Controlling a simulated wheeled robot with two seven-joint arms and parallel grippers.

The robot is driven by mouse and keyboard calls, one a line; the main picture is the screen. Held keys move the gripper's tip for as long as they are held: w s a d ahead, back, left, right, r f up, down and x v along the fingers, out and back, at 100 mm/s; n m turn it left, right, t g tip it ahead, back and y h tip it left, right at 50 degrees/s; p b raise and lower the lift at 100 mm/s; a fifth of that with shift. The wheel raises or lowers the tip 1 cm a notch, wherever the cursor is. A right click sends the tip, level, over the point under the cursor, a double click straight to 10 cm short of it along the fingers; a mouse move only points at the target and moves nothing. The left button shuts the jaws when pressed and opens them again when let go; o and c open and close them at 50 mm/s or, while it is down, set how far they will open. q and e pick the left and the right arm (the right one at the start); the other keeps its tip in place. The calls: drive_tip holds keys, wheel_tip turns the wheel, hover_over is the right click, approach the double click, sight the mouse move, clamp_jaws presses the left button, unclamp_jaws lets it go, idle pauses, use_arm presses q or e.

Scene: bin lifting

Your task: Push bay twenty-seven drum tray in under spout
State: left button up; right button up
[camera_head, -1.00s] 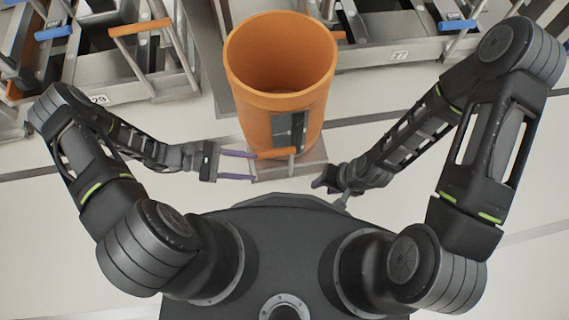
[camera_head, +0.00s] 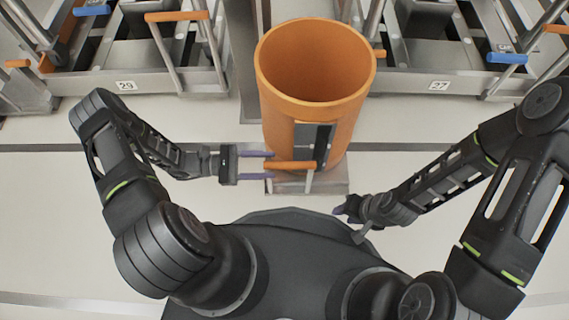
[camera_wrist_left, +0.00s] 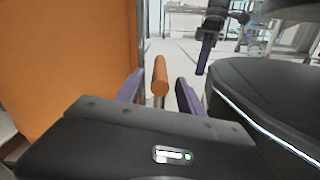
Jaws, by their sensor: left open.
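A tall, open-topped orange drum (camera_head: 312,85) stands upright on a grey metal tray (camera_head: 330,184) on the floor in front of me. The tray has an orange bar handle (camera_head: 295,165) on a grey post at its near side. My left gripper (camera_head: 270,165) is open, with its purple fingers on either side of the handle's left end. The left wrist view shows the handle (camera_wrist_left: 160,75) between the two fingers, with the drum wall (camera_wrist_left: 70,70) close on the left. My right gripper (camera_head: 342,211) is near the tray's right front corner, apart from it; its finger gap is unclear.
The bay labelled 27 (camera_head: 439,86) is behind and right of the drum. The bay labelled 29 (camera_head: 125,86) is behind and left, with a raised orange handle (camera_head: 177,16). A grey post (camera_head: 246,75) stands between them, behind the drum. The pale floor before the bays is clear.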

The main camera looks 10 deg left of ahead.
sight(284, 165)
use_arm(q)
drive_tip(key=x, duration=0.5)
drive_tip(key=shift+w+d+b, duration=0.1)
drive_tip(key=shift+d+b, duration=0.25)
drive_tip(key=shift+b, duration=0.05)
drive_tip(key=shift+c, duration=0.6)
clamp_jaws()
idle(0.4)
